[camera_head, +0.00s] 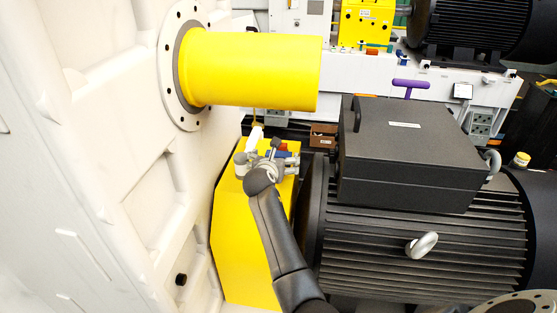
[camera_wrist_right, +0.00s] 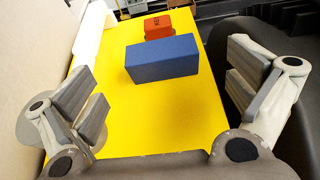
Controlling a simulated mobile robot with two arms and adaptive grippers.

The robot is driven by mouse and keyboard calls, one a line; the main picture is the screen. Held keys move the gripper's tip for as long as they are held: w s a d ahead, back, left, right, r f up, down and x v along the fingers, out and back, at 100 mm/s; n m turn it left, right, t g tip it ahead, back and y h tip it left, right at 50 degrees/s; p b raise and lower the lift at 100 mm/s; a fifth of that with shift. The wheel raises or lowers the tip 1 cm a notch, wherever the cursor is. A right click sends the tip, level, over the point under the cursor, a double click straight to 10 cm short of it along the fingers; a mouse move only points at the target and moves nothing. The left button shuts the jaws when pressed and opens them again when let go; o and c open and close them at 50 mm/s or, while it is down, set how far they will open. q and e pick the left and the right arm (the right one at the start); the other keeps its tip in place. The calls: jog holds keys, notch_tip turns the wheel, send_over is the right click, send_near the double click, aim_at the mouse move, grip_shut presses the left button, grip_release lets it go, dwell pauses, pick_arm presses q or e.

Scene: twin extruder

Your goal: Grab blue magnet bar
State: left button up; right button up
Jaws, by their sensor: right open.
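The blue magnet bar (camera_wrist_right: 162,58) lies on top of a yellow box (camera_wrist_right: 165,130) in the right wrist view, ahead of my right gripper and between the lines of its two fingers. My right gripper (camera_wrist_right: 163,82) is open, with a wide gap on both sides of the bar and no visible contact. In the head view my right gripper (camera_head: 268,158) is over the top of the yellow box (camera_head: 240,235), and it hides most of the bar. My left gripper is in neither view.
A red block (camera_wrist_right: 158,27) stands just behind the blue bar. A white object (camera_wrist_right: 92,33) is at the box's left edge. A yellow cylinder (camera_head: 250,70) juts out above from the white wall (camera_head: 110,120). A large black motor (camera_head: 420,240) stands close on the right.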

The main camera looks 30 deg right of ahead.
aim_at(278, 155)
jog(key=shift+b+x, duration=0.6)
jog(key=shift+x, duration=2.3)
jog(key=c, duration=1.2)
jog(key=shift+o, duration=0.2)
